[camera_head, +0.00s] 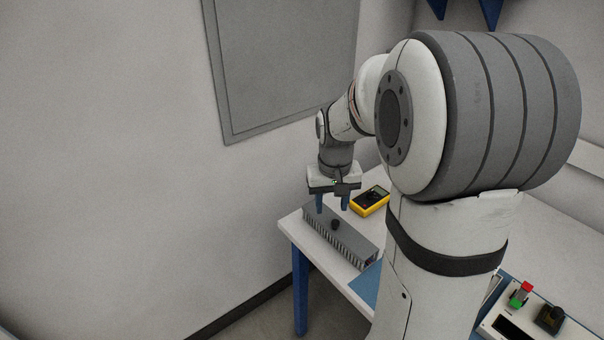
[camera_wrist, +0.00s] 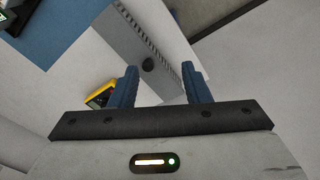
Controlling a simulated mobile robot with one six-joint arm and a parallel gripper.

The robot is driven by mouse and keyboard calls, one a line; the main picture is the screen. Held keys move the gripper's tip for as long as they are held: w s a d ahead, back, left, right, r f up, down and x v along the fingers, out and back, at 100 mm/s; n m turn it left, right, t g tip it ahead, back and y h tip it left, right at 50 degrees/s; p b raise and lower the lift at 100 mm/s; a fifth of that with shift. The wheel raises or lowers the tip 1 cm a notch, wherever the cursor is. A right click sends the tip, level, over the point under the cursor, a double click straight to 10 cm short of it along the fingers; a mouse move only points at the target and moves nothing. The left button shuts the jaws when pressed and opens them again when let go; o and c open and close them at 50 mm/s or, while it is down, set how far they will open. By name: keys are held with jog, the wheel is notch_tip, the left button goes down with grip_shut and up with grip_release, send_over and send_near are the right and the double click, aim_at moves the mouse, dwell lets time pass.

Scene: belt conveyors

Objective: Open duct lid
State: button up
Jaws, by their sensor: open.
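The grey slotted duct (camera_head: 345,243) lies on the white table near its left edge, with a flat grey lid (camera_head: 355,238) on top. A dark round knob (camera_head: 335,224) stands on the lid. In the wrist view the lid (camera_wrist: 128,35) runs diagonally and the knob (camera_wrist: 149,65) shows just beyond and between the fingertips. My gripper (camera_head: 332,208) points down over the duct near the knob. In the wrist view my gripper (camera_wrist: 161,85) has its two blue fingers apart with nothing between them. Whether the fingers touch the lid is unclear.
A yellow multimeter (camera_head: 370,201) lies on the table behind the duct, close to my gripper; it also shows in the wrist view (camera_wrist: 101,94). A blue mat (camera_head: 366,287) lies at the duct's near end. A control box with red and green buttons (camera_head: 521,294) sits at right.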

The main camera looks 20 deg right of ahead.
send_near(336, 222)
jog(key=shift+w+a+f+m+g+p, duration=0.1)
jog(key=shift+w+f+m+g+p, duration=0.2)
jog(key=shift+g, duration=0.1)
jog(key=shift+w+f, duration=0.1)
jog(key=shift+f, duration=0.15)
jog(key=f, duration=0.7)
jog(key=shift+d+f+p, duration=0.2)
jog(key=shift+f+p, duration=0.05)
jog(key=shift+p, duration=0.1)
jog(key=shift+c, duration=0.4)
